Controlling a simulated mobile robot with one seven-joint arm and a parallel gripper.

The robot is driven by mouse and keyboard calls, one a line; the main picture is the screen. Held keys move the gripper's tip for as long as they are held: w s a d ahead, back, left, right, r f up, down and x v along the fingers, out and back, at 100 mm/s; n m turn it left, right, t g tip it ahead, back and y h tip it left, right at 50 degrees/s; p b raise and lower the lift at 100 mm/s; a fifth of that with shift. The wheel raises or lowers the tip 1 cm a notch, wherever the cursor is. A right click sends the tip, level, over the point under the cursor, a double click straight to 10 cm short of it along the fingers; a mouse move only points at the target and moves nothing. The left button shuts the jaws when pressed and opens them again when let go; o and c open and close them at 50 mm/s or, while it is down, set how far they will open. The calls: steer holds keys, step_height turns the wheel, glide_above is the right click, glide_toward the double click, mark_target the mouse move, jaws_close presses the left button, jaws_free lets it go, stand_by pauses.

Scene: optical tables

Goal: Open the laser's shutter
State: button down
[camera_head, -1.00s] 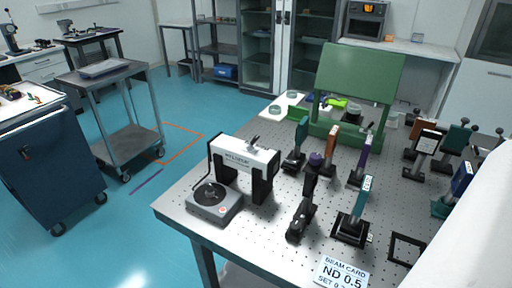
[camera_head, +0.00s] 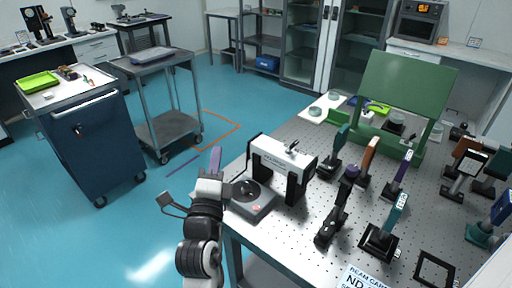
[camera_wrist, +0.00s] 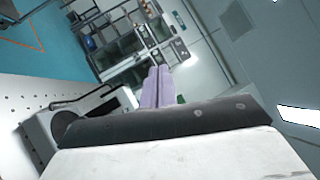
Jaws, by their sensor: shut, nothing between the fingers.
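The laser (camera_head: 283,165) is a white-topped housing on black legs at the near left of the optical table, with a small lever-like part (camera_head: 292,147) on top. I cannot tell whether its shutter is open or shut. A grey unit with a round black dial (camera_head: 250,199) sits beside it, joined by a cable. My gripper (camera_head: 215,160) has purple fingers, shut and empty, just left of the table's edge and the grey unit.
The perforated optical table (camera_head: 300,236) carries several mounted optics to the right of the laser and a green panel (camera_head: 405,95) behind. A grey trolley (camera_head: 167,125) and a blue cabinet (camera_head: 88,145) stand at left. The blue floor between is clear.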

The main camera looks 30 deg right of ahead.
mark_target(296, 163)
steer(key=s+d+f+m+g+h, duration=0.2)
steer(key=s+d+f+m+g, duration=0.1)
steer(key=d, duration=0.3)
steer(key=s+d+f+m+g+h, duration=0.2)
steer(key=s+d+f+m+g, duration=0.1)
steer(key=s+d+m+g, duration=0.1)
steer(key=shift+s+d+m, duration=0.7)
steer(key=shift+s+d, duration=0.1)
steer(key=shift+d, duration=0.45)
steer(key=shift+w+d+f, duration=0.1)
steer(key=shift+f, duration=0.05)
steer(key=b+x, duration=0.3)
steer(key=x, duration=0.6)
steer(key=shift+r, duration=0.2)
steer(key=shift+w+d, duration=0.2)
steer(key=shift+d, duration=0.1)
steer(key=shift+w, duration=0.2)
